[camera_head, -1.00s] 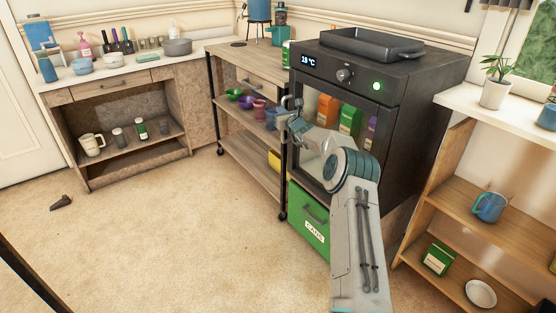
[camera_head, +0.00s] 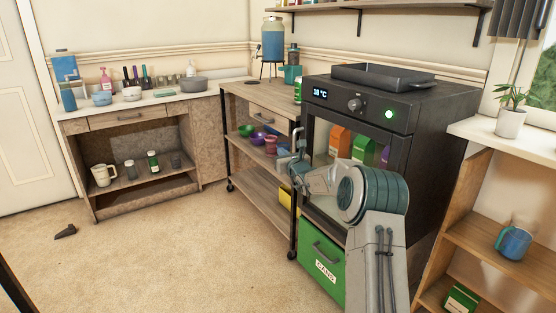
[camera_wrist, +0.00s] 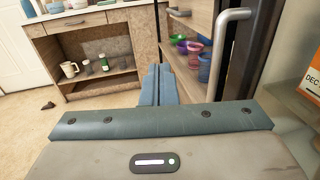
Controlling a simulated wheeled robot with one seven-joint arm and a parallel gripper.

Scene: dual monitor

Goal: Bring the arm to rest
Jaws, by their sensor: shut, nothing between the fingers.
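My gripper (camera_head: 287,166) is in front of the black oven-like appliance (camera_head: 424,150), near its left edge. In the wrist view my gripper's blue-grey fingers (camera_wrist: 158,84) are together with nothing between them. They point toward the wooden cart and the low cabinet. A metal handle (camera_wrist: 226,48) stands just right of the fingers, apart from them in the picture. My arm reaches up from the bottom of the head view and bends at a large ribbed joint. It covers part of the appliance's front.
A wooden cart (camera_head: 262,190) with bowls and cups stands left of the appliance. A green cans bin (camera_head: 321,262) sits below it. A white-topped shelf (camera_head: 490,226) is close on the right. A low cabinet (camera_head: 130,118) stands at the back left. Open floor (camera_head: 170,255) lies left.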

